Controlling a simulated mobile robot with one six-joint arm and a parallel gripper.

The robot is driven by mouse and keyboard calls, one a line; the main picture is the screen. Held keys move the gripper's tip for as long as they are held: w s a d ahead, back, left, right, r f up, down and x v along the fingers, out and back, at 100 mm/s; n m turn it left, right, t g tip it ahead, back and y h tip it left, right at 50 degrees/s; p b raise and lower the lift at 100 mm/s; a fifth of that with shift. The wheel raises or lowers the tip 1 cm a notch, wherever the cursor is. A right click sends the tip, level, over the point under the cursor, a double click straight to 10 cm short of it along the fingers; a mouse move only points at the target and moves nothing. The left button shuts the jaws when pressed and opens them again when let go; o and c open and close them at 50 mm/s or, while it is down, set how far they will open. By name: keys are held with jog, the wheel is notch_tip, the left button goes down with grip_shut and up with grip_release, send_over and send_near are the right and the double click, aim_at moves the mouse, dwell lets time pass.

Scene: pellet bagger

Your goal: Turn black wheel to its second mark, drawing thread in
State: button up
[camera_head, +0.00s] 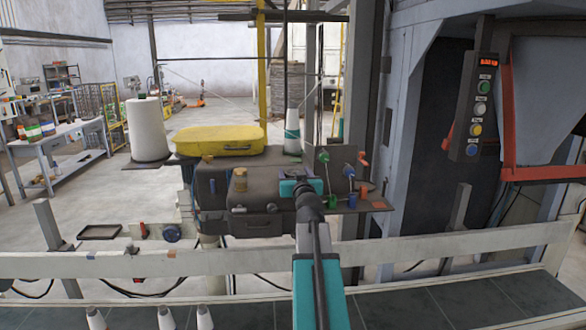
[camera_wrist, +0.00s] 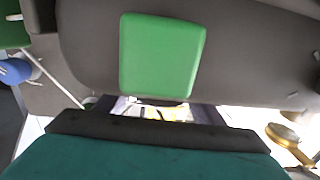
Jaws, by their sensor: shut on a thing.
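My gripper (camera_head: 302,188), teal and dark, is up against the front of the dark grey sewing head (camera_head: 215,182). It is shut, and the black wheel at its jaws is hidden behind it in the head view. In the wrist view the teal gripper body fills the bottom, and the dark grey housing (camera_wrist: 250,50) with a green square patch (camera_wrist: 162,57) fills the top. The jaw tips, wheel marks and grip are not clearly visible. A white and teal thread cone (camera_head: 292,133) stands upright behind the head. The thread's run cannot be made out.
A yellow case (camera_head: 218,138) lies on top at left, beside a large white cone (camera_head: 146,130). A brass knob (camera_head: 239,180) and small coloured parts (camera_head: 352,200) flank my gripper. A pale rail (camera_head: 130,264) crosses in front. A button panel (camera_head: 480,105) hangs at right.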

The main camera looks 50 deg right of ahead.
jog(key=shift+s+d+r+m+g+h+p, duration=0.15)
jog(key=shift+d+m+g+h+p, duration=0.3)
jog(key=shift+p, duration=4)
jog(key=shift+a+f+h+p, duration=0.25)
jog(key=shift+a+p, duration=0.2)
jog(key=shift+p, duration=1.6)
jog(key=o, duration=0.8)
jog(key=shift+a+r, duration=0.1)
jog(key=shift+r, duration=0.1)
